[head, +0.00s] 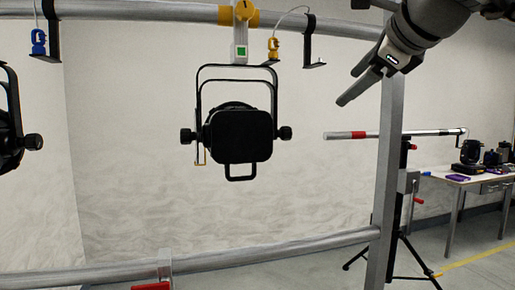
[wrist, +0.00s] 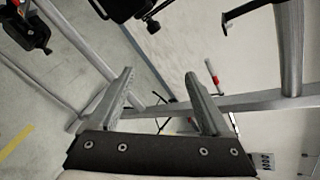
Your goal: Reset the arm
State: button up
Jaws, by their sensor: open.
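My gripper (head: 362,88) is at the upper right of the head view, pointing down and to the left, in front of the grey upright post. In the wrist view my gripper (wrist: 160,88) shows two grey fingers spread apart with nothing between them. A black par can (head: 238,135) hangs by its yoke from the upper rail, left of my gripper and apart from it. A yellow clamp knob (head: 246,12) and a white tag with a green square (head: 240,52) sit above the yoke.
The upper rail (head: 150,12) and upright post (head: 387,150) are close to my arm. A blue clip (head: 38,42) and a yellow clip (head: 273,46) hang on hooks. Another lamp (head: 12,130) is at the left edge. A stand (head: 405,200) and a table (head: 455,178) are at the right.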

jog(key=s+a+f+n+g+h+p, duration=0.1)
jog(key=s+f+n+g+p, duration=0.1)
jog(key=s+f+n, duration=0.5)
jog(key=s+a+f+n+g+h+p, duration=0.1)
jog(key=s+f+n, duration=0.6)
jog(key=f, duration=0.8)
jog(key=s+a+f+n+g+h+p, duration=0.1)
jog(key=s+f+n+g+p, duration=0.2)
jog(key=s+f+n, duration=0.4)
notch_tip(320, 180, down, 5)
jog(key=shift+n+g, duration=0.5)
jog(key=shift+n, duration=0.2)
jog(key=c, duration=0.5)
jog(key=shift+a, duration=0.2)
